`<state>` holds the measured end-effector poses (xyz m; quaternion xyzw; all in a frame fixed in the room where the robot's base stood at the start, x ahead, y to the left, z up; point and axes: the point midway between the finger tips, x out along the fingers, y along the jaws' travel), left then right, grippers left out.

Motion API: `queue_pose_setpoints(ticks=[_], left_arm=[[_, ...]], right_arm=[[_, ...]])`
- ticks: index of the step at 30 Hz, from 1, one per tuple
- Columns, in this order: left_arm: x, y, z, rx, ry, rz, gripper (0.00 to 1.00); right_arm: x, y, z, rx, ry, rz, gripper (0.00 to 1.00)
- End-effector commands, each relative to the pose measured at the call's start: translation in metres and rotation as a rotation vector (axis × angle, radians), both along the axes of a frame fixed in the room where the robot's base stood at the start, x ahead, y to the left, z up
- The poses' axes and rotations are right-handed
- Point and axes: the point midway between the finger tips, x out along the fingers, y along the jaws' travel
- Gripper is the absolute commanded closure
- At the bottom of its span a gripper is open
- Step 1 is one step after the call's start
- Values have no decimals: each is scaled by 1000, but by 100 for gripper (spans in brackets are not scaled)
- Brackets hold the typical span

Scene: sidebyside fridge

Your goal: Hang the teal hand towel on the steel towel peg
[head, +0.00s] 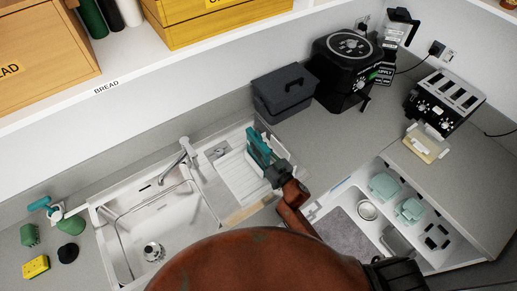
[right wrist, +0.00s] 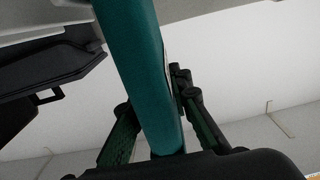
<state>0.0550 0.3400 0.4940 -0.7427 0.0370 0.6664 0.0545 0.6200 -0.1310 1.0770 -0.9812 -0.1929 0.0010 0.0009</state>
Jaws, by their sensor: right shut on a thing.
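My right gripper (head: 277,172) is shut on the teal hand towel (head: 259,147) and holds it over the right part of the sink unit, by the white drainboard. In the right wrist view the towel (right wrist: 132,55) runs as a narrow teal band between the two fingers (right wrist: 155,125) and out of the top of the picture. The steel towel peg cannot be made out in either view. My left gripper is not in view.
A dark grey box (head: 284,92) and a black appliance (head: 345,68) stand against the wall. The sink (head: 140,262) with its faucet (head: 188,152) lies to the left. A toaster (head: 445,102) is at right. An open drawer (head: 440,258) holds mint containers. Counter before the black appliance is clear.

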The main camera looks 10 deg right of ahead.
Motion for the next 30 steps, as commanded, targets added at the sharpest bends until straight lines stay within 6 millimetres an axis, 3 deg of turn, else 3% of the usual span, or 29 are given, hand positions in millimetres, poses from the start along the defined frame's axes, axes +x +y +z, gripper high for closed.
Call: queue_pose_setpoints(ticks=[13,14,20,30], left_arm=[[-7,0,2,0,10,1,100],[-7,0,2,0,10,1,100],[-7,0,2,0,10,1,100],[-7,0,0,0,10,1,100]], right_arm=[[0,0,-12,0,-2,0,95],[0,0,-11,-1,-1,0,80],[0,0,-11,-1,-1,0,66],[0,0,-12,-1,-1,0,64]])
